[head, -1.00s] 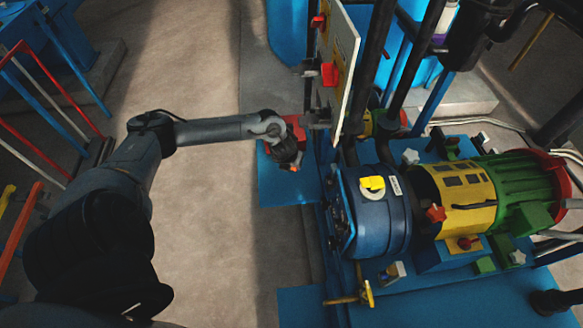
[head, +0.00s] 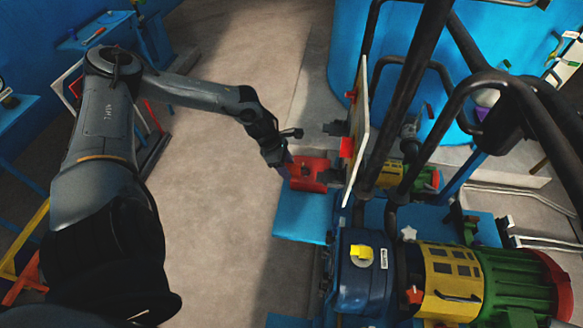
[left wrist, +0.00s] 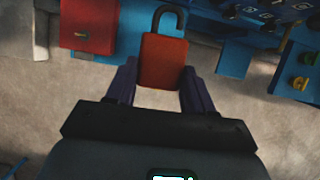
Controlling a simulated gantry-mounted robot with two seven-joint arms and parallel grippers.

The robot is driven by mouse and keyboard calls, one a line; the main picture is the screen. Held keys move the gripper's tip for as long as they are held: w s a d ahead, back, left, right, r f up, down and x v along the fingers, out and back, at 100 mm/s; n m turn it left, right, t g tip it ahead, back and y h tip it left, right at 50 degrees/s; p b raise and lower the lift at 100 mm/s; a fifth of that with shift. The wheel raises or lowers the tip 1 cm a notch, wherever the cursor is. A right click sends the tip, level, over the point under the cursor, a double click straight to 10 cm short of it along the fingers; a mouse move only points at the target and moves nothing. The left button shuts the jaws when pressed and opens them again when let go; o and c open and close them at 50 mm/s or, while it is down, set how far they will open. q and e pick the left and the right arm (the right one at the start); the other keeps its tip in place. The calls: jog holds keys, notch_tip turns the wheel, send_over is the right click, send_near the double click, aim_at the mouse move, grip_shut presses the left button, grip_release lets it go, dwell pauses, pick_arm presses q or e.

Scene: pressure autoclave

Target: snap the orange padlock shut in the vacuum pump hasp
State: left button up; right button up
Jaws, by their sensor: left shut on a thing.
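The orange-red padlock (left wrist: 163,60) with its grey shackle (left wrist: 168,17) shows in the left wrist view. My left gripper (left wrist: 160,92) is shut on its body, one finger on each side, with the shackle pointing away from the gripper. I cannot tell whether the shackle is latched. In the head view my left gripper (head: 280,160) is left of the pump, just beside a red box (head: 308,173); the padlock is not clear there. The blue vacuum pump (head: 362,275) is at the lower middle. I cannot make out its hasp. My right gripper is not in view.
The red box also shows in the left wrist view (left wrist: 88,25), left of the padlock. A pale upright panel (head: 358,130) with red switches and dark pipes (head: 425,90) stand right of the gripper. A green and yellow motor (head: 500,275) is at lower right.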

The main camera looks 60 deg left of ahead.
aim_at(306, 172)
pick_arm(q)
jog(key=shift+s+r, duration=0.1)
jog(key=shift+r, duration=0.2)
jog(key=shift+s, duration=0.15)
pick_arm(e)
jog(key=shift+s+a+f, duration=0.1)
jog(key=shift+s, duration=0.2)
pick_arm(q)
jog(key=shift+w+d+f+b, duration=0.2)
jog(key=shift+w+d+b, duration=0.15)
jog(key=shift+w+b, duration=0.25)
jog(key=w+b, duration=0.1)
jog(key=w+d+b, duration=0.1)
jog(key=shift+d+b, duration=0.25)
jog(key=shift+b, duration=0.05)
jog(key=shift+w+d+b, duration=0.4)
jog(key=shift+w+b, duration=0.25)
jog(key=shift+w+d+r, duration=0.1)
jog(key=shift+w+r, duration=0.05)
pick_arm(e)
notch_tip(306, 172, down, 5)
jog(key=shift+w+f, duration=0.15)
pick_arm(q)
jog(key=shift+r+b, duration=0.1)
jog(key=shift+b, duration=0.25)
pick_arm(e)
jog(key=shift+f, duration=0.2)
